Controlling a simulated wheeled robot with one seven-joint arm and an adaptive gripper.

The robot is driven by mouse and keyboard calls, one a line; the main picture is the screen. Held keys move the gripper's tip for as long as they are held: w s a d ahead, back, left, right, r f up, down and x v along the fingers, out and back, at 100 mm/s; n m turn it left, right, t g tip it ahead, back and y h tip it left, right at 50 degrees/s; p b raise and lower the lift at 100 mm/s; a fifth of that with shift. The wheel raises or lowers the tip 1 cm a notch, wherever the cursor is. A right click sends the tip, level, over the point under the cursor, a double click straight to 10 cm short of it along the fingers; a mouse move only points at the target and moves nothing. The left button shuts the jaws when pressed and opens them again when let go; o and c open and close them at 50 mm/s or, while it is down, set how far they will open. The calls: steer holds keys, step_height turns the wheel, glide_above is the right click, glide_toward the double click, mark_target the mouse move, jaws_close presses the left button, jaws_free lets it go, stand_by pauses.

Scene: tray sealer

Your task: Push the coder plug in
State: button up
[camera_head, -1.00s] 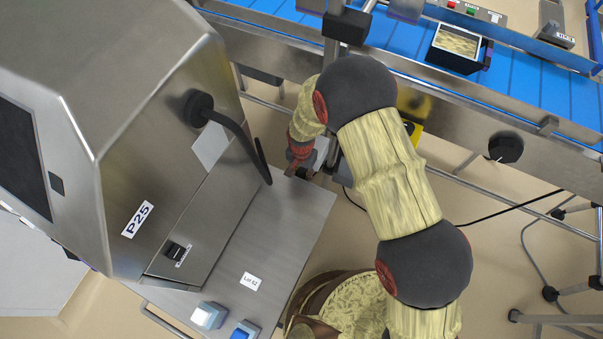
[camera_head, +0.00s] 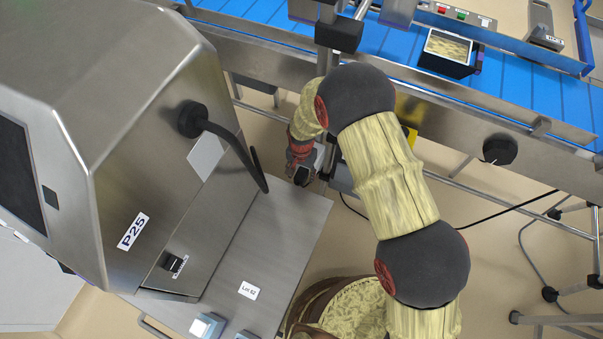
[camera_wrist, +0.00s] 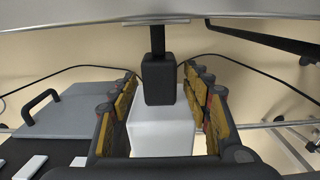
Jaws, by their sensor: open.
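My gripper (camera_head: 303,174) is small and partly hidden by my arm in the head view, beside the steel table's back right corner. In the wrist view my gripper (camera_wrist: 160,88) is open, with one yellow-padded finger on each side. Between and beyond the fingers is a black block (camera_wrist: 159,78) on a dark stem, above a white block (camera_wrist: 161,132). The black block may be the coder plug; I cannot tell for sure. Gaps show between it and both fingers. Its seating is not clear.
The steel table (camera_head: 285,225) lies below my gripper. The blue conveyor (camera_head: 400,55) runs behind, carrying a black tray (camera_head: 447,64). A thin black cable (camera_head: 500,208) runs at the right.

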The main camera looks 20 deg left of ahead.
mark_target(302, 173)
steer(key=shift+r, duration=0.1)
step_height(302, 173, up, 12)
stand_by(0.5)
stand_by(0.5)
